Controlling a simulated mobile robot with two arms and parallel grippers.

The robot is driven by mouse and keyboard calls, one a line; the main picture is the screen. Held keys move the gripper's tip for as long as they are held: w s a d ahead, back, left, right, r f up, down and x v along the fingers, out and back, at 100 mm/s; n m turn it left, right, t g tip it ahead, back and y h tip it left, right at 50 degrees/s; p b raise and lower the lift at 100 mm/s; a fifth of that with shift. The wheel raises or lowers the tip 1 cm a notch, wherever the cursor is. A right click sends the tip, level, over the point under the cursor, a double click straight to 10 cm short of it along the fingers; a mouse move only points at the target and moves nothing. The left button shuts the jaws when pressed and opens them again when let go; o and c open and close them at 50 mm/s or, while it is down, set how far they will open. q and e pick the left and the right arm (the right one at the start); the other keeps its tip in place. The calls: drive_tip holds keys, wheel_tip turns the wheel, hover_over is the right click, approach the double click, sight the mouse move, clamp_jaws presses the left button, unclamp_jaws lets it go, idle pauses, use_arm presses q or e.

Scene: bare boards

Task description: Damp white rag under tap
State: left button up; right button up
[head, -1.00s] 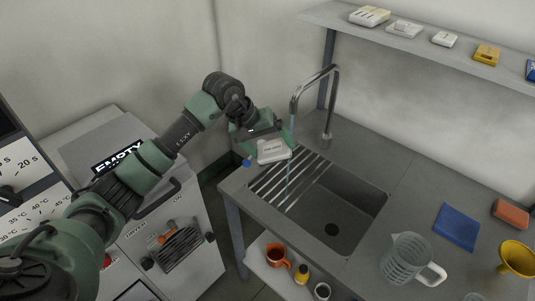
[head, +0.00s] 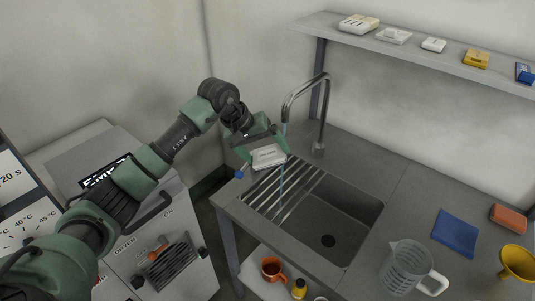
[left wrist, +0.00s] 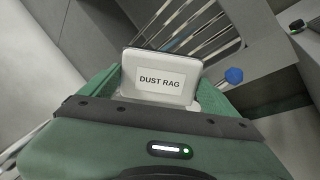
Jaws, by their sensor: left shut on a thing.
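The white rag (head: 269,157) is a pale folded pad. In the left wrist view the rag (left wrist: 160,62) carries the label "DUST RAG". My left gripper (head: 262,146) is shut on it, holding it above the ribbed drainboard at the sink's left side. The chrome tap (head: 320,112) arches over the sink (head: 345,205), and a thin bluish stream (head: 281,186) falls from its spout. The stream lines up with the rag's right edge in the head view; I cannot tell whether it touches the rag. My right gripper is not in view.
A clear jug (head: 408,268), a blue cloth (head: 457,232), an orange sponge-like block (head: 508,217) and a yellow funnel (head: 517,262) are right of the sink. A shelf (head: 410,50) with small boxes is above. A blue knob (head: 239,174) is by the left gripper.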

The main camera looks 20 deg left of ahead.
use_arm(q)
drive_tip(key=s, duration=0.2)
drive_tip(key=s+b, duration=0.1)
drive_tip(key=s, duration=0.5)
drive_tip(key=shift+d, duration=0.4)
idle(1.1)
drive_tip(key=s+r, duration=0.4)
drive_tip(key=s, duration=0.1)
drive_tip(key=shift+d, duration=0.25)
idle(0.5)
